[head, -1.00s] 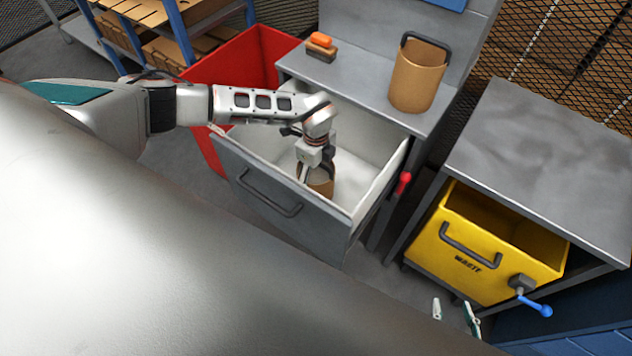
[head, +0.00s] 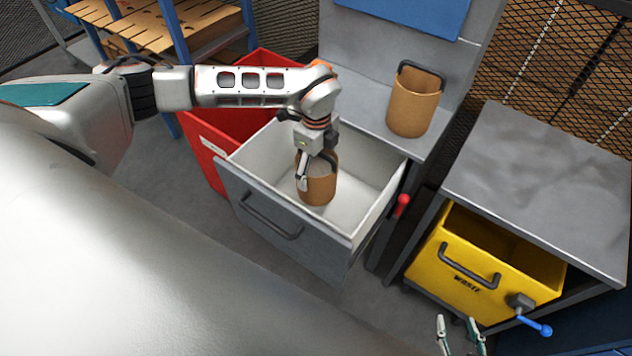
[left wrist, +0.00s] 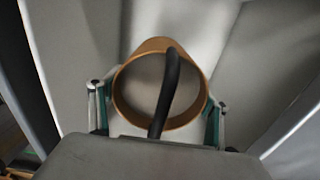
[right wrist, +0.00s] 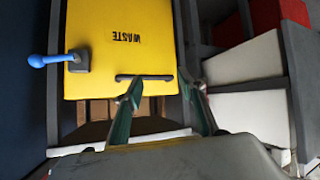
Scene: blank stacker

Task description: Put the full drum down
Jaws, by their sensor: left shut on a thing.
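A tan drum (head: 317,188) with a dark handle is in my left gripper (head: 317,172), inside the outline of the open drawer (head: 372,200). In the left wrist view, the drum (left wrist: 124,112) is seen from above, grey inside, with the handle across its mouth. The fingers lie on either side of its wall. The drum's underside is hidden, so I cannot tell if it touches the drawer floor. My right gripper (head: 460,334) is open and empty at the bottom of the head view; its spread fingers show in the right wrist view (right wrist: 163,90).
A second tan drum (head: 413,106) with a dark handle stands on the grey bench (head: 375,112). A red bin (head: 205,140) is left of the drawer. A yellow waste bin (head: 475,255) with a blue lever (head: 535,325) sits under the right table (head: 545,190). The drawer has bare floor around the held drum.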

